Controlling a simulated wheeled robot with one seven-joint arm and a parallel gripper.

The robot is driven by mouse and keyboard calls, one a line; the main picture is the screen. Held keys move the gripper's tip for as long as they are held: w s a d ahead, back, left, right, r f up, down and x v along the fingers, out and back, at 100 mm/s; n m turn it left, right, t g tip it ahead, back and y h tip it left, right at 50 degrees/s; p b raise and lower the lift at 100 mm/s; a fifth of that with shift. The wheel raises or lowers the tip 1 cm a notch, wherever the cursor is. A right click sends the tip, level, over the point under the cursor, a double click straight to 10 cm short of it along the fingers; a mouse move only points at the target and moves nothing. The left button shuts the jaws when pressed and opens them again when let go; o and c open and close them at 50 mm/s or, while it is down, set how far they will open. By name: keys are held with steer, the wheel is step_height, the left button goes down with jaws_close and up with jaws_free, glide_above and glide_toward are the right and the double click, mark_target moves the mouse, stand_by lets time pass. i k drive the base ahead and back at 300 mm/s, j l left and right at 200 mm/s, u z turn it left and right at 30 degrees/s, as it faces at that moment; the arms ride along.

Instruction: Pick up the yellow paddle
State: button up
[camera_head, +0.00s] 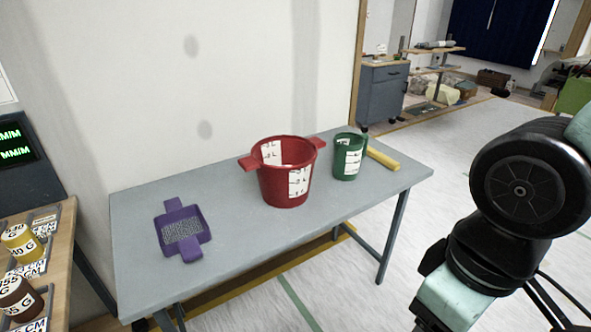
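The yellow paddle (383,158) lies on the right part of the grey table (235,241), near its back right edge. Its visible part is a flat yellow bar running toward the right. Its far left end is hidden behind the green measuring cup (348,158), and I cannot tell whether the two touch. My arm shows at the right of the view, to the right of the table and apart from the paddle. My gripper is not in view.
A red two-handled bucket (285,186) stands at the table's middle, left of the green cup. A purple sieve-like scoop (182,231) lies at the left. A wooden bench with weights (20,246) is at far left. The table's front right is clear.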

mark_target(389, 163)
steer(key=i+u, duration=0.25)
steer(key=i, duration=0.2)
steer(key=i+l+u, duration=0.15)
steer(key=i+u, duration=0.15)
steer(key=i, duration=0.15)
steer(key=i+l+u, duration=0.25)
steer(key=i, duration=0.15)
steer(key=i+l+u, duration=0.3)
steer(key=i+j, duration=0.05)
steer(key=i, duration=0.1)
